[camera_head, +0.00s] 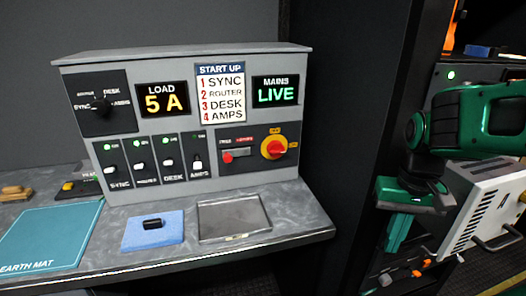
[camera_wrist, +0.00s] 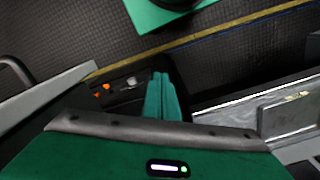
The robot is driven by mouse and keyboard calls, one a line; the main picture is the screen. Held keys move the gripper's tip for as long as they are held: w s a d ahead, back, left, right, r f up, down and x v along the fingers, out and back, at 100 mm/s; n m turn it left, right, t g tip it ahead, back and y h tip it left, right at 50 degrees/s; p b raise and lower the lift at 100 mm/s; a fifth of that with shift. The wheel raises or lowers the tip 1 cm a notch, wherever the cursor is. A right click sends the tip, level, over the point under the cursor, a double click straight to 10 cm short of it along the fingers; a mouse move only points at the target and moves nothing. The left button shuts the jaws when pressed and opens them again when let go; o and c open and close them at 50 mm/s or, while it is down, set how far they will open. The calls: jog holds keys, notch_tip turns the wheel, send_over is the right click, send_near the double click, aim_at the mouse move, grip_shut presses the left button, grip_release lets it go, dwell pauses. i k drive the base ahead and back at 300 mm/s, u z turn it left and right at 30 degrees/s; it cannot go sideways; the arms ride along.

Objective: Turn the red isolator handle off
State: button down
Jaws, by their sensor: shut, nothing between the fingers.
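The red isolator handle (camera_head: 274,149) sits on a round yellow plate at the lower right of the grey console (camera_head: 228,177). Its exact angle is too small to tell. The mains display (camera_head: 275,91) above it reads LIVE, and the load display (camera_head: 162,100) reads 5 A. My gripper (camera_head: 394,240) hangs well to the right of the console, pointing down and apart from the handle. In the wrist view my green fingers (camera_wrist: 161,88) are together with nothing between them. The handle is not seen in the wrist view.
The start-up card (camera_head: 221,93) lists sync, router, desk, amps. Lamps over three switches glow green; the amps lamp (camera_head: 196,136) is dark. A metal tray (camera_head: 234,235), blue pad (camera_head: 137,238) and earth mat (camera_head: 45,239) lie on the bench. A white slotted unit (camera_head: 487,205) stands near my gripper.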

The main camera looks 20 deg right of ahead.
aim_at(275, 149)
jog(key=u, duration=0.4)
jog(key=k, duration=1.05)
jog(key=u, duration=0.4)
jog(key=i, duration=0.65)
jog(key=z, duration=0.4)
